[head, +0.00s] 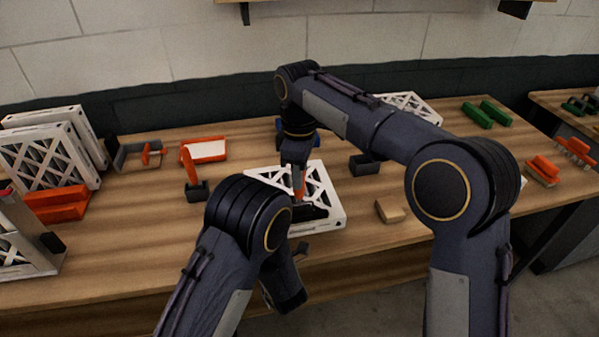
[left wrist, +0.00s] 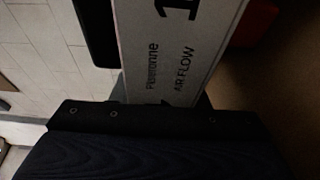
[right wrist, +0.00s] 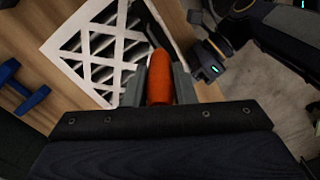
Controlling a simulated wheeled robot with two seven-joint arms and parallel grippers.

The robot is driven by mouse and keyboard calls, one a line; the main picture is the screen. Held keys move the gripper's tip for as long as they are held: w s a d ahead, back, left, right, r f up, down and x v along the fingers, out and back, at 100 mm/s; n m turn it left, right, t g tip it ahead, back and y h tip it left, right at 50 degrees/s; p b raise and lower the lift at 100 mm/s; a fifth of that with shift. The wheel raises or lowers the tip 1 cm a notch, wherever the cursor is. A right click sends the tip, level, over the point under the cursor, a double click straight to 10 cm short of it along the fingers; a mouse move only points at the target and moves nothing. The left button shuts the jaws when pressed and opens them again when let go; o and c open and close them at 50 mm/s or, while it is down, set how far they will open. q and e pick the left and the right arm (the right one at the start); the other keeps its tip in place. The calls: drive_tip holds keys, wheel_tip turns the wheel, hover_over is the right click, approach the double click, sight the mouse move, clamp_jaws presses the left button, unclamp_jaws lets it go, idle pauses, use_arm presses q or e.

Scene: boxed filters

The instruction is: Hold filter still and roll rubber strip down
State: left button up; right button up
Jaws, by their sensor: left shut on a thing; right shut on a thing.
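The white filter (head: 336,208) with a lattice face lies flat near the table's front edge in the head view. Its printed side, with "AIR FLOW", fills the middle of the left wrist view (left wrist: 180,45). My left gripper (head: 302,247) is shut on the filter's front side, mostly hidden by my left arm. My right gripper (head: 298,170) is shut on an orange handle (right wrist: 160,78), above the filter. A dark piece (head: 312,212) lies at the filter's near edge under the handle; I cannot tell whether it is the roller or the rubber strip.
White filters (head: 45,155) stand at the left with orange blocks (head: 55,203). A tool with an orange handle (head: 188,165), an orange-and-white tray (head: 205,150), a dark block (head: 364,165) and a tan block (head: 390,210) lie nearby. Green blocks (head: 485,114) lie far right.

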drive_tip(key=shift+r, duration=3.45)
